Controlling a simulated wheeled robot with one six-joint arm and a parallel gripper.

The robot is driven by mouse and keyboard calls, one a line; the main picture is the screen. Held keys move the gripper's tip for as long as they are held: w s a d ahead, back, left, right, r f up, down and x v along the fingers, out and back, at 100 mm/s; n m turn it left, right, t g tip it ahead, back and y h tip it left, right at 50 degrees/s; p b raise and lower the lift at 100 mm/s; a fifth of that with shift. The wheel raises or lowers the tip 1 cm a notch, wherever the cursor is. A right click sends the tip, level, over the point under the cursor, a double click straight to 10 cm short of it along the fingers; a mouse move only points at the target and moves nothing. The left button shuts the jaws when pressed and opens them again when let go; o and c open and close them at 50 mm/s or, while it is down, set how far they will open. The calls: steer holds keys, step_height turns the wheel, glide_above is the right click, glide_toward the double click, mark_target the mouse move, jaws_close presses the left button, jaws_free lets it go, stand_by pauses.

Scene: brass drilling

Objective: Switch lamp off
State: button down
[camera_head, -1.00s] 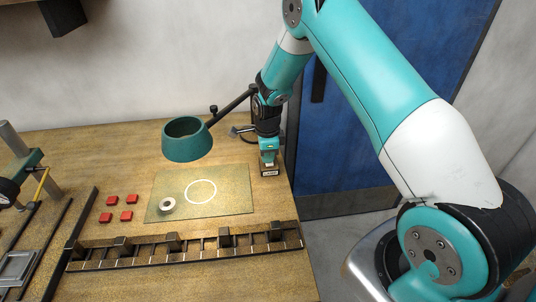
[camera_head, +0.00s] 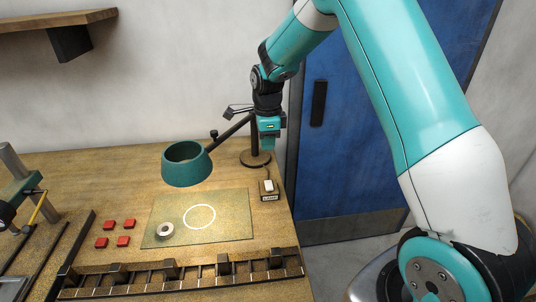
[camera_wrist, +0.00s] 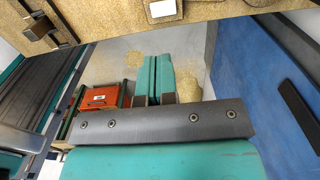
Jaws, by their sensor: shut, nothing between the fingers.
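The lamp has a teal shade (camera_head: 187,168) on a black arm, with a round black base (camera_head: 253,159) at the bench's back right. I cannot tell whether it is lit. Its switch box (camera_head: 269,196), with a white rocker (camera_head: 268,186) and a label on its front, sits near the bench's right edge. The rocker also shows at the top of the wrist view (camera_wrist: 163,8). My gripper (camera_head: 267,147) is shut and empty, above and behind the switch box, apart from it. Its teal fingers show pressed together in the wrist view (camera_wrist: 155,75).
A mat (camera_head: 225,228) with a white ring and a pale roll (camera_head: 165,229) lies below the shade. Several red blocks (camera_head: 102,242) lie left of it. A dark slotted rack (camera_head: 190,275) runs along the front. A blue door (camera_head: 365,120) stands right of the bench.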

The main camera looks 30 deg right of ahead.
mark_target(268, 182)
stand_by(0.3)
steer(key=w+b, duration=0.1)
steer(key=b, duration=0.3)
steer(key=shift+w+d, duration=0.15)
steer(key=shift+d, duration=0.25)
steer(key=shift+f, duration=0.1)
step_height(268, 182, down, 12)
steer(key=p, duration=0.4)
steer(key=shift+f, duration=0.9)
